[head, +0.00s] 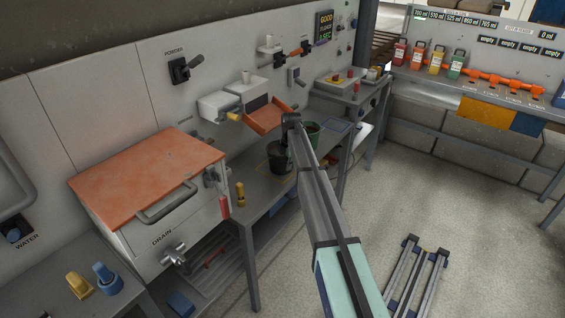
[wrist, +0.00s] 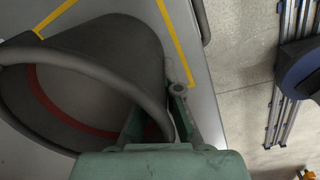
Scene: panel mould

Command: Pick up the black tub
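The black tub (head: 279,158) stands on the grey bench in the head view, partly hidden by my arm. In the wrist view the dark tub (wrist: 105,60) fills the left side, tilted in the picture, with a red ring inside and a thick grey rim or handle bar across it. My gripper (wrist: 158,118) has its green fingers apart at the tub's right edge, with the bar's end between them. I cannot tell whether they touch it. In the head view my arm hides the fingers.
A green tub (head: 312,132) stands close behind the black tub, right of my arm. A yellow outline (wrist: 55,17) marks the bench. A yellow-handled item (head: 240,195) stands left, near the orange-lidded box (head: 150,178). An orange tray (head: 267,116) sticks out from the wall behind.

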